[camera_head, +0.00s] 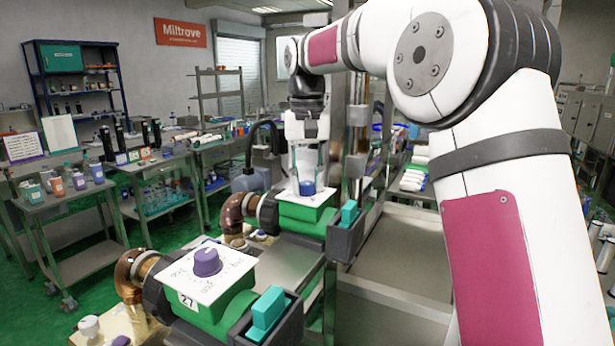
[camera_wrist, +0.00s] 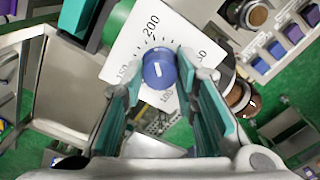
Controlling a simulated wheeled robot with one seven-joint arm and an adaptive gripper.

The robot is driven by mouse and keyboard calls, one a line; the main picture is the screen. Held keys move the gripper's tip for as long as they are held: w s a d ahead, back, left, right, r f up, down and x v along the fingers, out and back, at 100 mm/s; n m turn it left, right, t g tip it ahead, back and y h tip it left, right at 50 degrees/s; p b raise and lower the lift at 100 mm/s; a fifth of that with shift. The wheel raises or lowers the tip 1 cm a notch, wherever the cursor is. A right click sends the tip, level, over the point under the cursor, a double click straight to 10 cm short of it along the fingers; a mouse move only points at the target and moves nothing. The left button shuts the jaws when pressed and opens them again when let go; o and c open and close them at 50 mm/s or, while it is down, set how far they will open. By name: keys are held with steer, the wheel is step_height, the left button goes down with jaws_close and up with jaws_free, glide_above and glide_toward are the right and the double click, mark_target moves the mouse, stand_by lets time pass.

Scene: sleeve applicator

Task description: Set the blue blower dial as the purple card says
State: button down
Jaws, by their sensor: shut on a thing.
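The blue dial (camera_head: 307,188) sits on a white scale plate on the farther green blower housing (camera_head: 300,213). In the wrist view the blue dial (camera_wrist: 159,69) has a short white mark running roughly up and down the picture, toward the 200 side. The white plate (camera_wrist: 133,40) shows 200 above the dial, and 100 below it; other numbers are partly covered. My gripper (camera_head: 307,182) points down and is shut on the blue dial, one finger on each side. A card with a purple lower edge (camera_head: 25,147) stands at the far left; its writing is too small to read.
A purple dial (camera_head: 207,262) on a similar white plate stands in front, on a green housing. Teal blocks (camera_head: 268,308) sit in dark holders beside both housings. Copper pipes (camera_head: 131,270) join at left. A cart with cups (camera_head: 78,181) stands farther left.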

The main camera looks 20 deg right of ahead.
steer(key=n, duration=0.5)
steer(key=shift+n, duration=0.4)
steer(key=n+p, duration=0.1)
steer(key=n, duration=0.9)
steer(key=shift+n, duration=0.4)
steer(key=shift+a+n, duration=0.1)
steer(key=shift+n, duration=2.2)
steer(key=shift+p, duration=0.3)
steer(key=shift+f, duration=0.1)
steer(key=c, duration=1.2)
jaws_free()
steer(key=shift+c, duration=0.2)
